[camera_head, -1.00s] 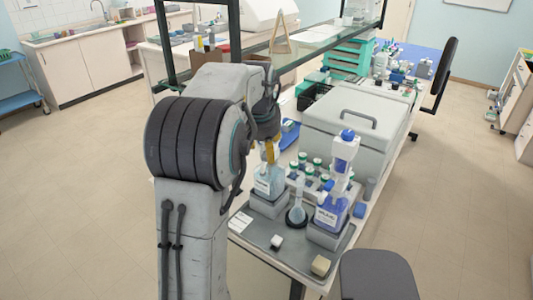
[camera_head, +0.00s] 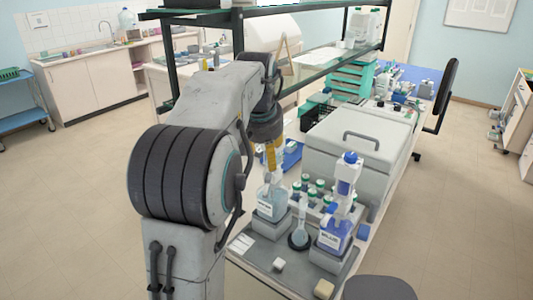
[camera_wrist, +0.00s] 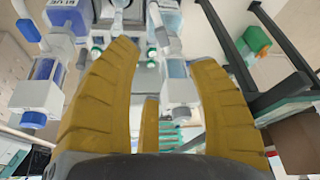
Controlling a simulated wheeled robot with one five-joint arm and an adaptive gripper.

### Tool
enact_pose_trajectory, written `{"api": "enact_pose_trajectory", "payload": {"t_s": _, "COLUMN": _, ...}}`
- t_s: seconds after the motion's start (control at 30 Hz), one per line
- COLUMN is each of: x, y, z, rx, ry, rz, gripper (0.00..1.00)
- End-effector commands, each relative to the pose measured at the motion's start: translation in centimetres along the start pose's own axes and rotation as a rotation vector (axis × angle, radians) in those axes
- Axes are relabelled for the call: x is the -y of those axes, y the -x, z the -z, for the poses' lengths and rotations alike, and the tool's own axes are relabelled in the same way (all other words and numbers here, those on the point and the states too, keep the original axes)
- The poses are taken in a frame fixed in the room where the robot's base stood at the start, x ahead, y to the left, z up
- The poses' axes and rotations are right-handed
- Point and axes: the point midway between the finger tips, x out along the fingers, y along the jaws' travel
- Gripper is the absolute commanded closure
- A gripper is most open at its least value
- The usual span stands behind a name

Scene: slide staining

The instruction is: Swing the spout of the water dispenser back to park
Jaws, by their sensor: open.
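The water dispenser (camera_head: 271,203) is a clear, pale-blue bottle with a white label, upright on a grey block. Its top is behind my gripper, so its spout cannot be made out in the head view. My gripper (camera_head: 271,160) has yellow fingers and hangs over the top of this bottle. The white and pale-blue pump head of the water dispenser (camera_wrist: 179,92) shows beside the right finger, partly hidden. Whether a finger touches it is unclear.
A second dispenser with blue liquid (camera_head: 336,232) stands to the right; its blue-ended pump (camera_wrist: 44,80) is left in the wrist view. A flask (camera_head: 300,236) stands between them. Several green-capped bottles (camera_head: 312,188) and a grey lidded box (camera_head: 358,150) are behind. A glass shelf (camera_head: 325,67) runs above.

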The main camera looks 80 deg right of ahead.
Motion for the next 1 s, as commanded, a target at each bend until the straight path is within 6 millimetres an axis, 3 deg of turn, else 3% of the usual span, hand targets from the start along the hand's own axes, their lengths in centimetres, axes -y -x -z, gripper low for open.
{"api": "enact_pose_trajectory", "payload": {"t_s": 0.2, "x": -0.1, "y": -4.2, "z": 0.6, "rx": 0.004, "ry": 0.028, "rz": -0.001, "gripper": 0.47}}
{"api": "enact_pose_trajectory", "payload": {"t_s": 0.63, "x": -0.1, "y": -6.8, "z": 0.8, "rx": 0.005, "ry": 0.033, "rz": -0.001, "gripper": 0.47}}
{"api": "enact_pose_trajectory", "payload": {"t_s": 1.0, "x": -0.1, "y": -11.2, "z": 0.7, "rx": 0.003, "ry": 0.033, "rz": -0.001, "gripper": 0.47}}
